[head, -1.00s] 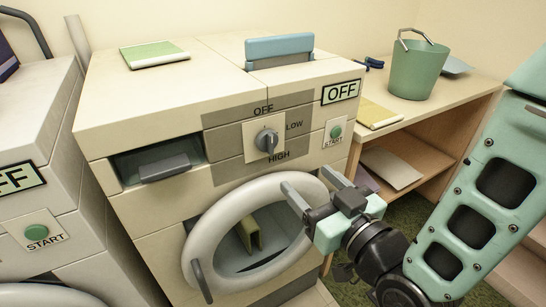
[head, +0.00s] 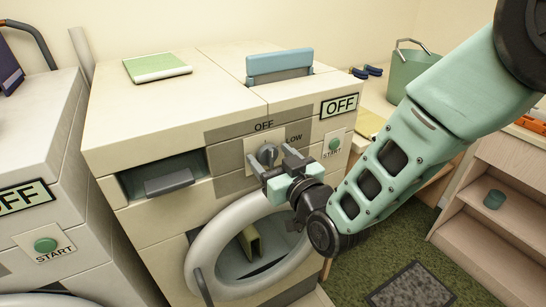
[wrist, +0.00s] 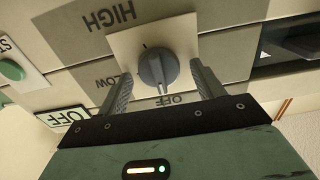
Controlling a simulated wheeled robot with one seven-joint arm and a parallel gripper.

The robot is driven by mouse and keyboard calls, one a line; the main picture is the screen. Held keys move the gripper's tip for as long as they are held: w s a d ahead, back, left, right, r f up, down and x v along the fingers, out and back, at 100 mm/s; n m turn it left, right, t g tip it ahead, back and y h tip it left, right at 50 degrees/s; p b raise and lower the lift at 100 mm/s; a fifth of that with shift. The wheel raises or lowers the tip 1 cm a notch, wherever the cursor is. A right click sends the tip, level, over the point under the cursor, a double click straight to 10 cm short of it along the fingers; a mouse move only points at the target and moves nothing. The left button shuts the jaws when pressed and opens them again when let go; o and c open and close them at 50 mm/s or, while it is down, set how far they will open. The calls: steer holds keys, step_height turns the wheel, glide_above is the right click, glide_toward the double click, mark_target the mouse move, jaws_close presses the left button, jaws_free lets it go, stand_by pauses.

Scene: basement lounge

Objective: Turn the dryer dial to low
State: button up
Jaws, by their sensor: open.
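The dryer dial (head: 267,153) is a grey round knob on a pale square plate, with OFF above, LOW to the right and HIGH below it, now hidden by my gripper in the head view. My gripper (head: 273,160) is open just in front of the dial. In the wrist view, which is upside down, the dial (wrist: 158,68) shows between the two fingers of my gripper (wrist: 161,72), with visible gaps on both sides. The dial's ridge lines up with the OFF label. The dryer's display (head: 339,106) reads OFF.
The round dryer door (head: 205,240) is below my gripper. A green START button (head: 335,144) is right of the dial. A blue lint-filter handle (head: 279,62) stands up from the dryer top. A second machine (head: 40,130) is at left, and a wooden shelf (head: 500,165) at right.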

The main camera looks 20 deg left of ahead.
steer(key=c, duration=1)
steer(key=shift+o, duration=0.2)
steer(key=shift+f+m+b, duration=0.1)
steer(key=shift+m+b, duration=0.3)
steer(key=shift+w+d+f+m+b, duration=0.1)
steer(key=shift+f+m+b, duration=0.05)
steer(key=shift+m+b, duration=0.8)
steer(key=m+b, duration=0.4)
steer(key=m, duration=0.1)
steer(key=shift+w, duration=0.1)
steer(key=m+b, duration=0.2)
steer(key=m, duration=0.2)
steer(key=shift+d+m+b, duration=0.1)
steer(key=shift+m+b, duration=0.25)
steer(key=shift+b, duration=0.05)
steer(key=shift+m+b, duration=0.7)
steer(key=shift+m, duration=1)
